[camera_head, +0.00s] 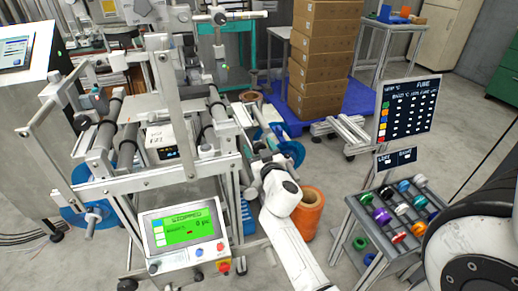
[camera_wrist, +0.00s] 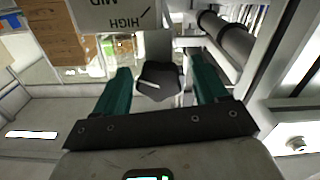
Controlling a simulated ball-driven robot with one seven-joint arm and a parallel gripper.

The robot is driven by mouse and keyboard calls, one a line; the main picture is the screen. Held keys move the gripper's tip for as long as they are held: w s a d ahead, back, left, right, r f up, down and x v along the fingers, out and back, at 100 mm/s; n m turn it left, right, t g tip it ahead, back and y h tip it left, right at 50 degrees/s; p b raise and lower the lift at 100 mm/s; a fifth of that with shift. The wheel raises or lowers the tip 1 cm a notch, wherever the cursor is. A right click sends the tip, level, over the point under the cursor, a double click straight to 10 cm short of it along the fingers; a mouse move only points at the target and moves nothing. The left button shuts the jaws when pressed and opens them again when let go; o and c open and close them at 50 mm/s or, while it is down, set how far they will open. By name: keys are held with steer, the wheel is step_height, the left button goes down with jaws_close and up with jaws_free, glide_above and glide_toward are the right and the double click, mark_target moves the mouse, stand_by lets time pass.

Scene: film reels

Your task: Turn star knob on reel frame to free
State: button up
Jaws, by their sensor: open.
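A dark knob (camera_wrist: 160,82) with an angular outline shows in the wrist view, apparently the star knob, on a grey part of the reel frame. My gripper (camera_wrist: 157,64) is open, with its two green fingers on either side of the knob. Narrow gaps seem to show beside it; I cannot tell whether either finger touches. A label plate (camera_wrist: 115,17) reading HIGH and MID, upside down, is beyond the fingers. In the head view my white arm reaches up to the right side of the reel frame (camera_head: 165,181); the knob cannot be made out there.
A control panel (camera_head: 182,232) with a green STOPPED screen is on the frame's front. An orange roll (camera_head: 309,205) stands right of my arm. A rack of coloured reels (camera_head: 381,217) is at the right. Stacked cartons (camera_head: 325,50) stand behind. A dark roller (camera_wrist: 224,38) runs close beside the right finger.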

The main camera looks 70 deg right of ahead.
steer(key=b+v, duration=0.2)
steer(key=v, duration=0.8)
steer(key=shift+s+a, duration=0.25)
steer(key=shift+a, duration=0.05)
steer(key=shift+w+p, duration=0.1)
steer(key=shift+p, duration=0.2)
